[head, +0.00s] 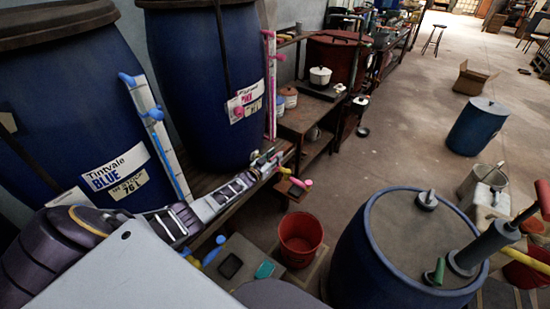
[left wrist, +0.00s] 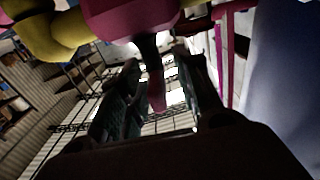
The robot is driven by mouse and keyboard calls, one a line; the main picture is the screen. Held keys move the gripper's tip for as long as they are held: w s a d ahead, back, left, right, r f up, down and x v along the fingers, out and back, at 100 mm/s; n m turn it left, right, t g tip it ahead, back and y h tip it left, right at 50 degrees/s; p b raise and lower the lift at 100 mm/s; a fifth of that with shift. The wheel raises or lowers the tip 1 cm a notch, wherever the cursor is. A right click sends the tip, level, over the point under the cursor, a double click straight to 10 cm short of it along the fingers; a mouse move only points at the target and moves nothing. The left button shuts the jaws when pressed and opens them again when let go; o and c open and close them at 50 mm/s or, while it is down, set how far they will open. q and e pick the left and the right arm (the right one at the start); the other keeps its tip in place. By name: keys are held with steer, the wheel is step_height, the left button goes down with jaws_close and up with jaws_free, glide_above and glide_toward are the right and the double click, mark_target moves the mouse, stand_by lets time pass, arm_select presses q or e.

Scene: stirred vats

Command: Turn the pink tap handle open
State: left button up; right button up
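The pink tap (head: 305,184) sticks out low in front of the blue vat with the pink label. In the left wrist view a large pink tap part (left wrist: 130,18) fills the top, joined to a yellow part (left wrist: 45,38). A dark stem with a pinkish handle tip (left wrist: 157,96) hangs down between my fingers. My left gripper (head: 274,160) is at the tap, and its fingers also show in the left wrist view (left wrist: 160,95), spread apart on either side of the handle. Contact with the handle cannot be told. My right gripper is not in view.
Two blue vats stand behind my left arm, one labelled Tintvale Blue (head: 115,168). A blue drum (head: 362,245) with a grey lid is at front right. Open floor lies beyond.

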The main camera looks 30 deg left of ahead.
arm_select(q)
steer(key=shift+w, duration=0.1)
steer(key=shift+c, duration=0.2)
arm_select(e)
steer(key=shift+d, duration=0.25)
arm_select(q)
jaws_close()
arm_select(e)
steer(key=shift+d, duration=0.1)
